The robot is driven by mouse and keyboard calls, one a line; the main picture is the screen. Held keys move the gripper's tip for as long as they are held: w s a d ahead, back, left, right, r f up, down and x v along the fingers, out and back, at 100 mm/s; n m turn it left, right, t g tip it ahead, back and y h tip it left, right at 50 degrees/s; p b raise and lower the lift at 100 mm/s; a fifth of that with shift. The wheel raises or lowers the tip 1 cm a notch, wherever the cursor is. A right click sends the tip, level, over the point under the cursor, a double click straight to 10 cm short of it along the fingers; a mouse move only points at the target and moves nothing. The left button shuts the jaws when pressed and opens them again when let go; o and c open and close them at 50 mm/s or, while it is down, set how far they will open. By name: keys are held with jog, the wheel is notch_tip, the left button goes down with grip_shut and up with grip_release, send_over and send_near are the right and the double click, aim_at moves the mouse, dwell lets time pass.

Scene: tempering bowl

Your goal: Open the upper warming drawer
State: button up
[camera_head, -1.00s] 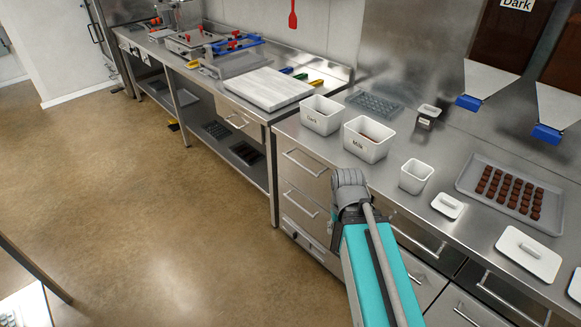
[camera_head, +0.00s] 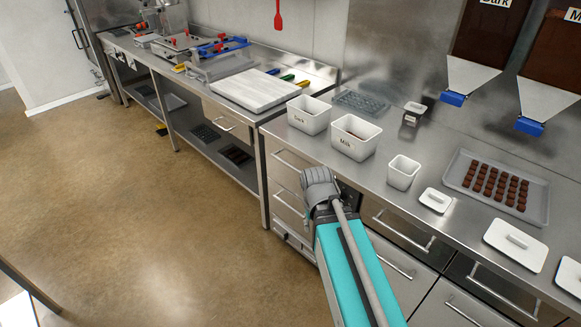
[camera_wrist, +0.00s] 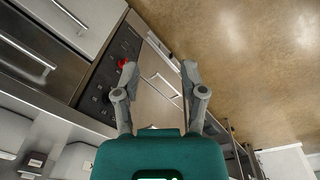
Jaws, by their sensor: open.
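A stack of steel drawers stands under the counter, left of my arm in the head view. Its upper drawer (camera_head: 286,157) is closed, with a bar handle across the front; a second closed drawer (camera_head: 287,202) is below it. No label tells which is the warming drawer. In the wrist view, steel drawer fronts with bar handles (camera_wrist: 163,84) show beyond and between my fingers. My gripper (camera_wrist: 158,70) is open and empty, its two fingers spread apart. It seems clear of the handles.
A dark control panel with a red knob (camera_wrist: 123,63) lies beside the drawers. More closed drawers (camera_head: 402,232) are to the right. White tubs (camera_head: 356,138) and a chocolate tray (camera_head: 540,205) stand on the counter. The floor (camera_head: 150,220) in front is clear.

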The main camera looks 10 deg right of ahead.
jog(key=w+d+f+n+t+h+b, duration=0.2)
jog(key=w+f+t+h+b, duration=0.15)
jog(key=w+f+b, duration=0.55)
jog(key=n+t+h+b, duration=0.5)
jog(key=n+t+b, duration=0.6)
jog(key=b, duration=1.1)
send_near(288, 163)
jog(key=s+a+f+m, duration=0.1)
jog(key=s+a, duration=0.1)
jog(key=s, duration=0.1)
jog(key=shift+s+f+t, duration=0.15)
jog(key=shift+s+t, duration=0.05)
jog(key=shift+t, duration=0.15)
jog(key=shift+w+d, duration=0.1)
jog(key=x, duration=1.3)
jog(key=shift+w+d, duration=0.2)
